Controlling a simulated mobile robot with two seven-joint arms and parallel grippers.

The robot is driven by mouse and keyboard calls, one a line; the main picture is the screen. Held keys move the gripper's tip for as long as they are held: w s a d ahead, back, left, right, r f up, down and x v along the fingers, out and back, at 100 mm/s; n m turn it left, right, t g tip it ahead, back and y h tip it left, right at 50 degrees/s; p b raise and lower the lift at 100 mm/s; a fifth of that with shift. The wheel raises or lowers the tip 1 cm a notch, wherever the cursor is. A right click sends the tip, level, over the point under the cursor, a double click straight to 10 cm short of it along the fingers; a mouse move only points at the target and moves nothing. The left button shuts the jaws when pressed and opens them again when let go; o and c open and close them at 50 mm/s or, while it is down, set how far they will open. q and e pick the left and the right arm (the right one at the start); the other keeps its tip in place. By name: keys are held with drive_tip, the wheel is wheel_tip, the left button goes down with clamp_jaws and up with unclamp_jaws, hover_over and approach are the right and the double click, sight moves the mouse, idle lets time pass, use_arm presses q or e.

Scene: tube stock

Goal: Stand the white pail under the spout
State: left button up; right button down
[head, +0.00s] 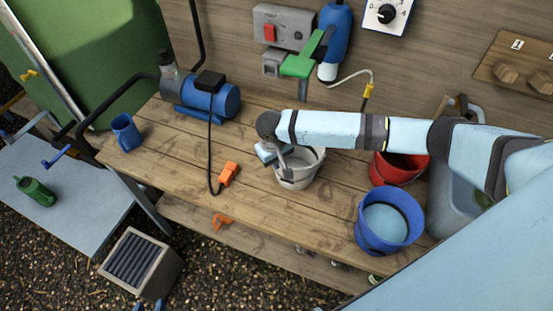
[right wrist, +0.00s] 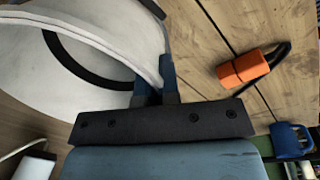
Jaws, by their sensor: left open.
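The white pail (head: 297,178) is on or just above the wooden bench, in front of the wall fittings; I cannot tell if its base touches. My right gripper (head: 283,160) reaches down at its left rim. My left gripper (head: 149,306) shows only two blue tips, apart, at the bottom edge.
A red pail (head: 398,168) and a blue pail (head: 389,226) stand right of the white one. A blue pump (head: 208,98), blue mug (head: 126,132) and orange plug (head: 229,173) with black cable are on the left. The bench front between plug and blue pail is clear.

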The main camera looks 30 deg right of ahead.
drive_tip(key=shift+f, duration=0.1)
drive_tip(key=c, duration=1.3)
unclamp_jaws()
drive_tip(key=shift+o, duration=0.2)
wheel_tip(320, 180, up, 12)
drive_tip(key=a, duration=0.1)
drive_tip(key=shift+a+b, duration=0.15)
drive_tip(key=shift+b, duration=0.25)
